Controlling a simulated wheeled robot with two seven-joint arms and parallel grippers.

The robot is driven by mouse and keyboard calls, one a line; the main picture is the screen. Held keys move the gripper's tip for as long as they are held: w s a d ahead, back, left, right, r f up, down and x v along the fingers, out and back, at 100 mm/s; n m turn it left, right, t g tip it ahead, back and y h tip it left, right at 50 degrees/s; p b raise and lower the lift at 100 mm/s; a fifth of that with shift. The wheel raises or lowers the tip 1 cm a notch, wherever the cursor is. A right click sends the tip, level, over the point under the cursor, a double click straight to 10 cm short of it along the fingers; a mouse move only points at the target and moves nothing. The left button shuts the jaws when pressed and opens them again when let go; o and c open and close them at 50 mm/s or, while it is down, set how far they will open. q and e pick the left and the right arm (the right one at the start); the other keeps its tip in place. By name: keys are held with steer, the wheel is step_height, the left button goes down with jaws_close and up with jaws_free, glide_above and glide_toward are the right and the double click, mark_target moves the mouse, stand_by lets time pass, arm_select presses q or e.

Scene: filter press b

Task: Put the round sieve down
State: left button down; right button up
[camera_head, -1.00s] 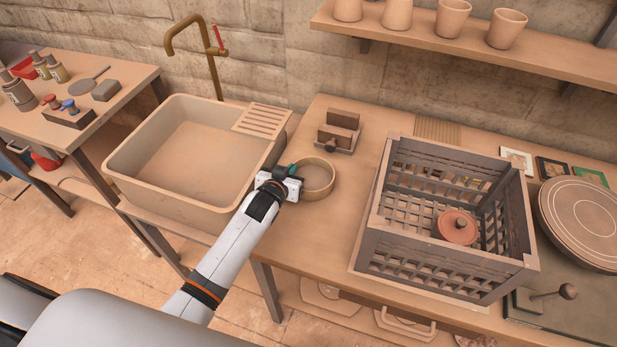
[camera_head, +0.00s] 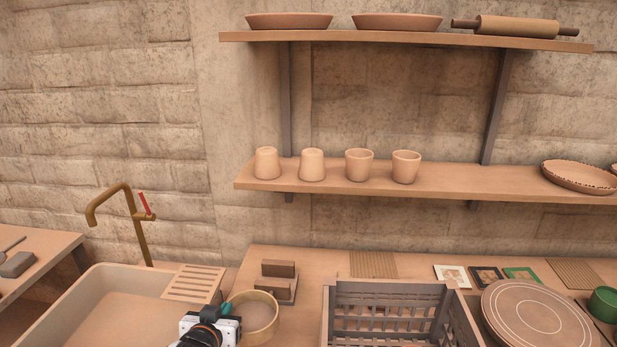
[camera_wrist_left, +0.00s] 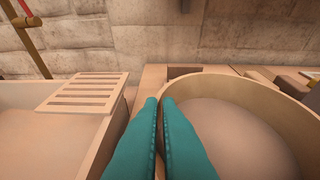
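The round sieve (camera_head: 262,313) is a tan hoop at the lower middle of the head view, over the bench just right of the sink. Its wall and pale inside fill the right of the left wrist view (camera_wrist_left: 268,92). My left gripper (camera_head: 227,307) is at the hoop's left side. Its teal fingers (camera_wrist_left: 160,103) are close together, one outside the hoop and one inside, so they are shut on the wall. The sieve looks level; I cannot tell whether its underside touches the bench. My right gripper is out of view.
The sink (camera_head: 92,283) with its slatted rack (camera_head: 194,284) is left of the sieve. A small block stack (camera_head: 278,284) stands behind it. A grey crate (camera_head: 388,291) is to the right. Bare bench (camera_head: 307,290) shows between sieve and crate. Shelves with cups hang above.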

arm_select(q)
steer(key=s+d+r, duration=0.3)
steer(key=s+r, duration=0.5)
steer(key=s, duration=0.5)
steer(key=x, duration=0.5)
steer(key=a+f+b+x, duration=0.1)
steer(key=x, duration=0.4)
steer(key=a+f+b+x, duration=0.1)
steer(key=x, duration=0.4)
steer(key=shift+s+f, duration=0.1)
steer(key=shift+f, duration=0.05)
steer(key=f, duration=0.5)
steer(key=shift+w+a+f, duration=0.1)
steer(key=shift+w+f, duration=0.1)
steer(key=shift+w, duration=0.05)
steer(key=shift+f, duration=2.4)
steer(key=shift+f, duration=0.1)
steer(key=c, duration=2.1)
jaws_free()
steer(key=shift+f, duration=0.1)
steer(key=o, duration=0.5)
steer(key=shift+c, duration=0.2)
